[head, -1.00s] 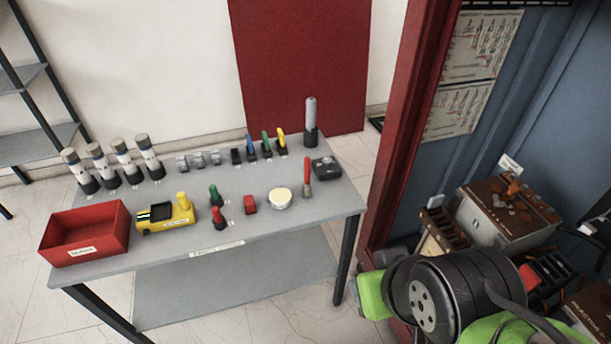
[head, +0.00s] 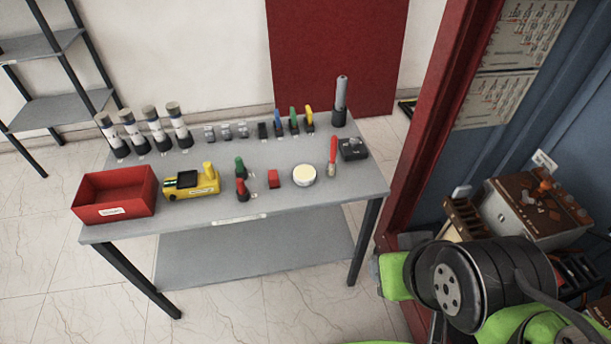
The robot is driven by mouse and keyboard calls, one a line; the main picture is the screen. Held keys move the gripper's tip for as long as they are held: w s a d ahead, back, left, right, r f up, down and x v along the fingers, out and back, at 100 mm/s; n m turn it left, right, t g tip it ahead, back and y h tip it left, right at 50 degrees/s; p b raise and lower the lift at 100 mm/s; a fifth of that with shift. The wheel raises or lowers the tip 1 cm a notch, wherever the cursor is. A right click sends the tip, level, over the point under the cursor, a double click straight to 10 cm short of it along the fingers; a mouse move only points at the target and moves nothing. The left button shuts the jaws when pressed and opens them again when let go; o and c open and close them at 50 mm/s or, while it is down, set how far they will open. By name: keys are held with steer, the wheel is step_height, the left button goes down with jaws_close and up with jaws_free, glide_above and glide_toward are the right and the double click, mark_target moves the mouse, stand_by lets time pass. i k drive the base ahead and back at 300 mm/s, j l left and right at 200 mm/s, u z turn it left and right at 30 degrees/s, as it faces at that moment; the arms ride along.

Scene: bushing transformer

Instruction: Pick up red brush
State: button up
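The red brush (head: 333,152) stands on the grey table near its right end, with a red handle at the top and pale bristles at the bottom. It is between a round cream-lidded tin (head: 303,175) and a dark box (head: 352,149). My arm's dark and green links fill the lower right of the head view. My gripper itself is not seen, so its state is hidden.
The grey table (head: 225,234) also holds a red bin (head: 114,195), a yellow device (head: 191,182), several bottles and small tools. A red cabinet edge (head: 445,110) rises right of the table. Clear tiled floor (head: 60,290) lies in front.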

mark_target(334, 139)
steer(key=i+j+u, duration=0.1)
steer(key=i+u, duration=0.3)
steer(key=i, duration=0.15)
steer(key=i+l+u, duration=0.1)
steer(key=i+u, duration=0.25)
steer(key=i, duration=0.15)
